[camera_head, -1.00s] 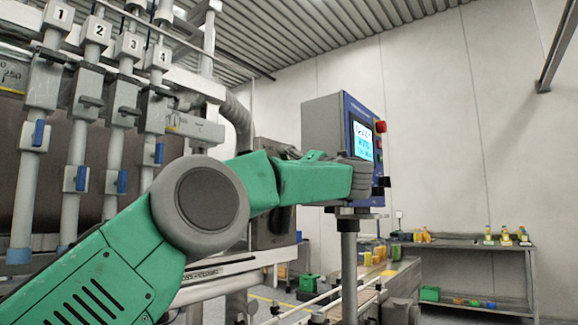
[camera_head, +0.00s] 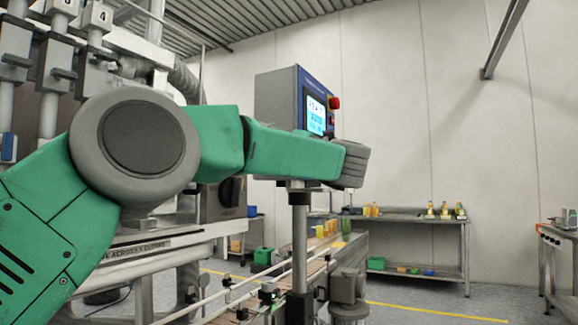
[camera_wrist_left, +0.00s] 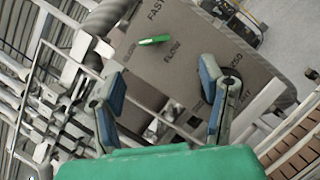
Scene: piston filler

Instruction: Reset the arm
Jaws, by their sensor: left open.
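My left arm (camera_head: 200,140) comes in from the left in the head view, green with grey joints. It reaches across in front of the control panel's lower part, ending in a grey wrist joint (camera_head: 350,165). The left gripper's fingers are not visible there. In the left wrist view the left gripper (camera_wrist_left: 162,88) is open, with blue pads wide apart and nothing between them. Beyond it is a grey plate (camera_wrist_left: 180,60) with lettering such as "FAST" and "FLOW" and a small green pointer (camera_wrist_left: 154,40). The pads look apart from it. My right gripper is not in view.
The control panel (camera_head: 317,115) with its screen and red button stands on a post (camera_head: 299,240). Filler valves (camera_head: 55,60) rise at left. A conveyor (camera_head: 310,270) runs below. A back table (camera_head: 400,217) holds bottles. Open floor lies at right.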

